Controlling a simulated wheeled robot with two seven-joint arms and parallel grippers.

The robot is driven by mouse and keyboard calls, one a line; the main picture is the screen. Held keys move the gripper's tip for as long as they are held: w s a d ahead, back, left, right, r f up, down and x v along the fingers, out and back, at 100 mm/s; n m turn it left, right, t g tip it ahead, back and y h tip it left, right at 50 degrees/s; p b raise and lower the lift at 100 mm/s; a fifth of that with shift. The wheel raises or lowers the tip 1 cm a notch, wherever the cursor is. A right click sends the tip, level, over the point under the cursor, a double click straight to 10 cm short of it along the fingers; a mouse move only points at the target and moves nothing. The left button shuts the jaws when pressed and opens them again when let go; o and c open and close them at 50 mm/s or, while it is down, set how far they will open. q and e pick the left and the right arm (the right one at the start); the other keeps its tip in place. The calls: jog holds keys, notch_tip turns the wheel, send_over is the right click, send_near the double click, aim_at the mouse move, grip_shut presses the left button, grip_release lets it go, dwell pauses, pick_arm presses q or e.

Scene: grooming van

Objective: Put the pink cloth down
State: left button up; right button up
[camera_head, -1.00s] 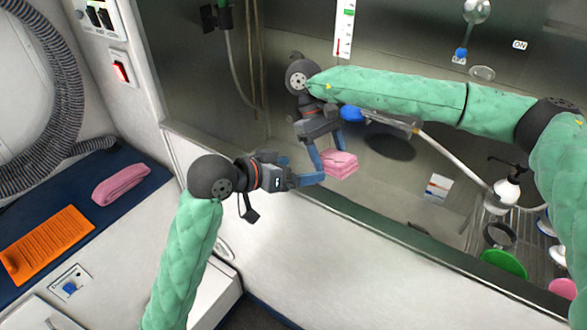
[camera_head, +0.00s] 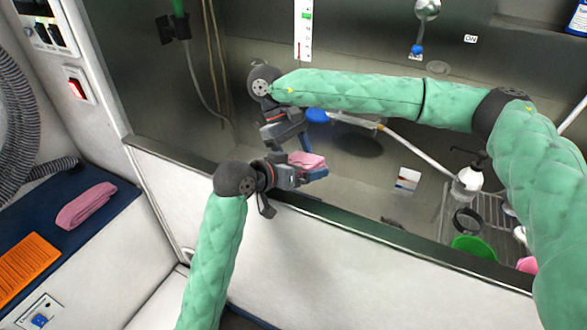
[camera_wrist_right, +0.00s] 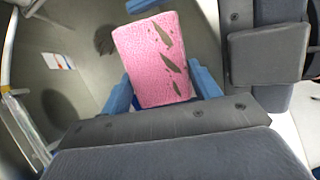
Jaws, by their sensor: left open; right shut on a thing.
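A folded pink cloth (camera_head: 308,161) is in my right gripper (camera_head: 299,147), held above the sink basin just behind its front edge. In the right wrist view the cloth (camera_wrist_right: 150,55) sits between the two blue fingers and has several dark patches on its face. My left gripper (camera_head: 312,171) is open right beside the cloth, with a blue finger in front of its lower side. I cannot tell whether it touches the cloth. Part of the cloth is hidden behind the grippers. Another rolled or folded pink cloth (camera_head: 87,205) lies on the dark blue counter at the left.
The steel basin's front rim (camera_head: 400,237) runs below both grippers. A hose with a blue head (camera_head: 318,116) crosses behind. A wire rack at the right holds a soap bottle (camera_head: 467,182) and a green bowl (camera_head: 474,248). An orange mat (camera_head: 25,268) lies on the left counter.

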pick_arm(q)
jog(key=c, duration=0.6)
jog(key=shift+c, duration=0.8)
pick_arm(e)
jog(key=o, duration=1.4)
jog(key=shift+c, duration=0.2)
jog(key=shift+a, duration=0.1)
pick_arm(q)
jog(key=shift+r, duration=0.1)
pick_arm(e)
jog(key=v, duration=1.2)
